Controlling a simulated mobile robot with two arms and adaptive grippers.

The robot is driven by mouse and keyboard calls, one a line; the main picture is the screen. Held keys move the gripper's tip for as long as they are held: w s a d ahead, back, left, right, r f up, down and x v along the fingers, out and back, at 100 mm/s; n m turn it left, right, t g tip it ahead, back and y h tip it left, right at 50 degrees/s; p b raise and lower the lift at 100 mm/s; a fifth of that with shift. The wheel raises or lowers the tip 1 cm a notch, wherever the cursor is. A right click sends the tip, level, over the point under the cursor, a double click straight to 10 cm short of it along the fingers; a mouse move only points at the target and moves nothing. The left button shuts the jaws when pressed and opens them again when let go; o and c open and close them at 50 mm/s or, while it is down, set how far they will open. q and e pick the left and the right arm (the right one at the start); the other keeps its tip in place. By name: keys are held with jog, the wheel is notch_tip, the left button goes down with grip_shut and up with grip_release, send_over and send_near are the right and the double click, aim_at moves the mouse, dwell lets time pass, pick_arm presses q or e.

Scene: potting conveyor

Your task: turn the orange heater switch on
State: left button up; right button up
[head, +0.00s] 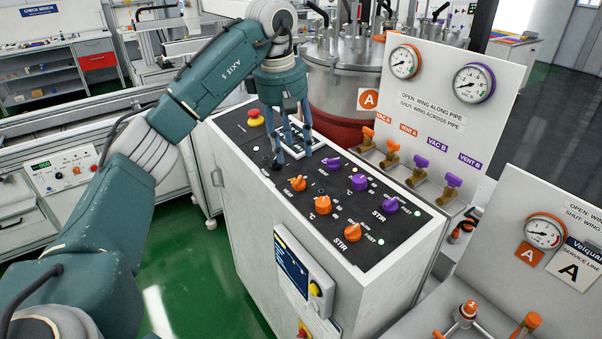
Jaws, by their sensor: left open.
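The orange heater switch (298,184) is a small knob on the black top panel of the control cabinet, in the head view. The printing beside it is small and looks like HEAT. Its exact setting is too small to tell. My left gripper (292,156) points down over the panel, just behind and slightly left of the orange switch. Its fingers are spread apart, with nothing seen between them, and it appears clear of the switch. My right gripper is not in view.
Orange °C (323,204) and STIR (353,232) knobs sit close by. A purple switch (333,162) and other purple knobs lie behind. A red stop button (255,117) stands at the panel's far left. A steel vessel (345,85) and a gauge board (440,115) rise behind the cabinet.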

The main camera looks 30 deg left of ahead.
pick_arm(q)
jog(key=p, duration=0.1)
send_over(298, 179)
jog(key=s, duration=0.1)
jog(key=f, duration=0.4)
jog(key=shift+s+a+f, duration=0.15)
jog(key=shift+a+f, duration=0.05)
jog(key=f, duration=0.2)
jog(key=w+f+p, duration=0.1)
jog(key=f, duration=0.1)
jog(key=shift+d+f, duration=0.1)
jog(key=shift+w+f+p, duration=0.1)
jog(key=shift+f+p, duration=0.2)
jog(key=shift+f, duration=0.4)
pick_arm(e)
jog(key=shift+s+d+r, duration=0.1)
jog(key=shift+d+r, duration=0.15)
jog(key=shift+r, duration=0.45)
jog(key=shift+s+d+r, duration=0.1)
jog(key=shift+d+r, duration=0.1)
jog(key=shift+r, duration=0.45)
pick_arm(q)
jog(key=c, duration=1.2)
jog(key=shift+o, duration=0.2)
